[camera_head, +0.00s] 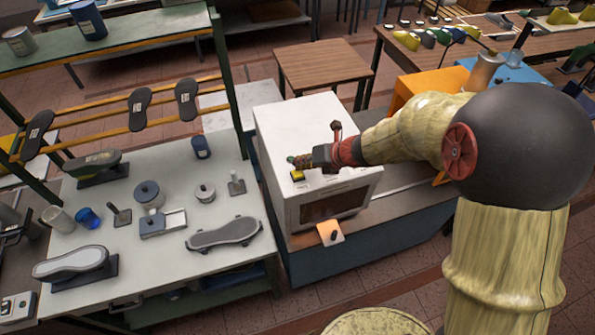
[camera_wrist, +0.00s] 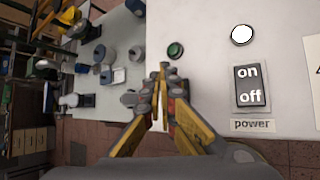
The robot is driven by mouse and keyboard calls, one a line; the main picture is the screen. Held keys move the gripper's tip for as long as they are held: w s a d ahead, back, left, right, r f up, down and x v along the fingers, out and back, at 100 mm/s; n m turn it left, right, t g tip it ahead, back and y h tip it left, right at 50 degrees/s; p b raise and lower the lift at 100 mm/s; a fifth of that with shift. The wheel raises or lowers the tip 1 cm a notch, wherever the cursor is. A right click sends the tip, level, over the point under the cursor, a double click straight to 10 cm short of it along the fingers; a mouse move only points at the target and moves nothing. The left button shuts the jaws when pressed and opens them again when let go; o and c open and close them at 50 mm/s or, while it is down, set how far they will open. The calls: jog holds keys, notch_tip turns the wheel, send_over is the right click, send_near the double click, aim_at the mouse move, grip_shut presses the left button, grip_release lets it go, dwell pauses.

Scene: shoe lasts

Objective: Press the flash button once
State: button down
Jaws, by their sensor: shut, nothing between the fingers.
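A white box-shaped machine (camera_head: 285,120) stands on a bench, and my arm reaches over its top. My gripper (camera_head: 299,168) is shut and empty near the box's left edge. In the wrist view its fingertips (camera_wrist: 161,70) meet just below a dark green round button (camera_wrist: 175,49), and I cannot tell whether they touch it. A white round button or lamp (camera_wrist: 241,34) and a black on/off switch (camera_wrist: 249,86) labelled "power" lie to the right. No "flash" label is readable, so I cannot tell which one is the flash button.
A white worktable (camera_head: 220,268) at left holds tins, shoe lasts and small tools. A rack with hanging dark soles (camera_head: 139,109) stands behind it. A small orange plate (camera_head: 330,232) juts from the machine's front. A wooden table (camera_head: 322,62) stands behind the machine.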

notch_tip(320, 180, up, 5)
jog(key=p, duration=0.5)
dwell(0.3)
dwell(0.6)
